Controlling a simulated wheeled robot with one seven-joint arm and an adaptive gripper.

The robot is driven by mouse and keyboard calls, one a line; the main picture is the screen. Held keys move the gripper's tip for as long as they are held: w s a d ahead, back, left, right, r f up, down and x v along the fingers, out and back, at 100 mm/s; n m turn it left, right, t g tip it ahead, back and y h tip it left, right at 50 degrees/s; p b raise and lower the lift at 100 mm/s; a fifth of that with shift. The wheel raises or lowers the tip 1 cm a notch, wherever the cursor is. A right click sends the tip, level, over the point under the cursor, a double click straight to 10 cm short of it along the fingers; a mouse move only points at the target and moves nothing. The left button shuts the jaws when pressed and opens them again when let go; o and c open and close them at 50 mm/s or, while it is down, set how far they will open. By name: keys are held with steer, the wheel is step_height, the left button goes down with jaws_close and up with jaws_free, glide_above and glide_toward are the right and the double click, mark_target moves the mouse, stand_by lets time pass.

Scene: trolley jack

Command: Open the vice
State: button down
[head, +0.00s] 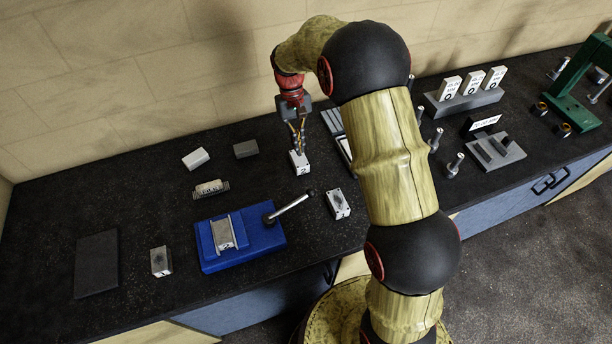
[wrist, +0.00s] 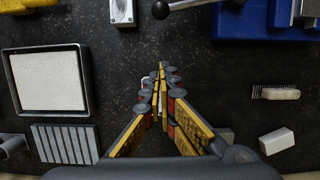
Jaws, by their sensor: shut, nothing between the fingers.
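The vice (head: 243,242) has a blue base with grey metal jaws and stands near the front edge of the bench. Its lever (head: 290,206) slants up to the right from a dark round pivot. In the wrist view the blue vice (wrist: 262,20) is cut off at the top right, and the lever's black ball end (wrist: 160,10) shows at the top. My gripper (head: 299,149) is shut and empty, pointing down behind the lever, apart from it. Its fingertips (wrist: 162,70) meet in the wrist view. The gap between the vice jaws is too small to judge.
A small numbered block (head: 299,163) stands right at my fingertips; contact is unclear. Another block (head: 338,204) stands right of the lever. A brush (head: 210,188) and white block (head: 195,158) lie behind the vice. A framed white plate (wrist: 48,80) lies left in the wrist view.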

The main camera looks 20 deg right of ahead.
steer(key=x, duration=1)
steer(key=s, duration=0.3)
steer(key=shift+s+d+r+p, duration=0.1)
steer(key=shift+s+r+p, duration=0.3)
steer(key=shift+s, duration=0.1)
